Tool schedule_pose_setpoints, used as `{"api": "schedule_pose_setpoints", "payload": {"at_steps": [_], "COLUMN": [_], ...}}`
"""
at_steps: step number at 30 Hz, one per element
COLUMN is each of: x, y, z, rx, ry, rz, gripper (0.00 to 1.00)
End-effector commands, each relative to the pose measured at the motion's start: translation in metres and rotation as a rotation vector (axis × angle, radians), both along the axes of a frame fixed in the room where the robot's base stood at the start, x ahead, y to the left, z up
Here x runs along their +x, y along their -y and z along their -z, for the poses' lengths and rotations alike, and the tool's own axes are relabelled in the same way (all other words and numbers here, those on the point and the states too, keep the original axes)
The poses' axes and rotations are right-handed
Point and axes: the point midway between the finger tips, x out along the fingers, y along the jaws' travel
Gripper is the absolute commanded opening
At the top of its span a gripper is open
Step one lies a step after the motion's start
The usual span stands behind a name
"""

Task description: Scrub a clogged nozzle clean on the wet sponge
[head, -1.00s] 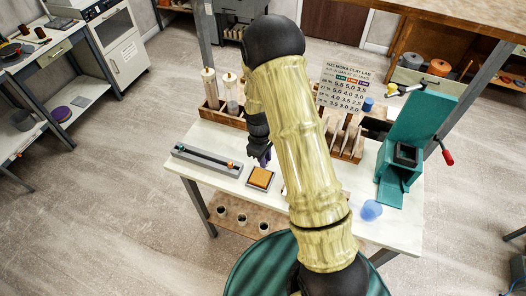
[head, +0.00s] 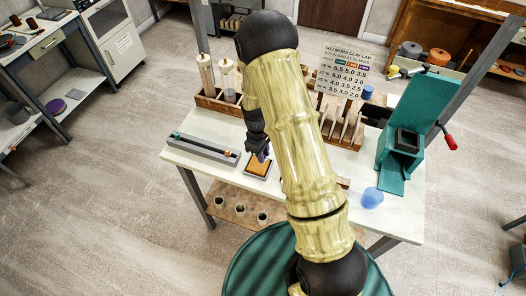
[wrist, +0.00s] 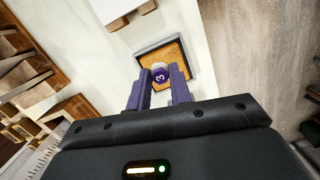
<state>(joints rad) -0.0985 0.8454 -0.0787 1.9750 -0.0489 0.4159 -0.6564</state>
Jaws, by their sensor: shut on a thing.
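My gripper (wrist: 160,86) is shut on a small purple nozzle (wrist: 160,76) marked "3", with a pale end showing. The wet sponge (wrist: 176,53) is an orange-brown square in a dark-rimmed tray, and the nozzle overlaps its near part in the wrist view. I cannot tell whether the nozzle touches it. In the head view my gripper (head: 262,155) is over the far part of the sponge (head: 258,168). The nozzle is too small there to make out clearly. Any clog is not visible.
A grey rail (head: 200,149) with small coloured pieces lies left of the sponge. Wooden racks (head: 345,127) and clear tubes (head: 227,80) stand behind. The white tabletop (head: 400,215) is bare at front right.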

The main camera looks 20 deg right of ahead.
Motion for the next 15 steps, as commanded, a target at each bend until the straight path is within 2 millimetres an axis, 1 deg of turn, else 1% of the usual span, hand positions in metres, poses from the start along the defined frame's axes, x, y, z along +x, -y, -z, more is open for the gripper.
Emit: {"api": "schedule_pose_setpoints", "payload": {"at_steps": [1,6,15], "x": [0.0,0.0,0.0], "y": [0.0,0.0,0.0], "z": [0.008,0.018,0.02], "rx": [0.0,0.0,0.0], "ry": [0.0,0.001,0.001], "rz": [0.0,-0.001,-0.001], "gripper": [0.0,0.0,0.0]}}
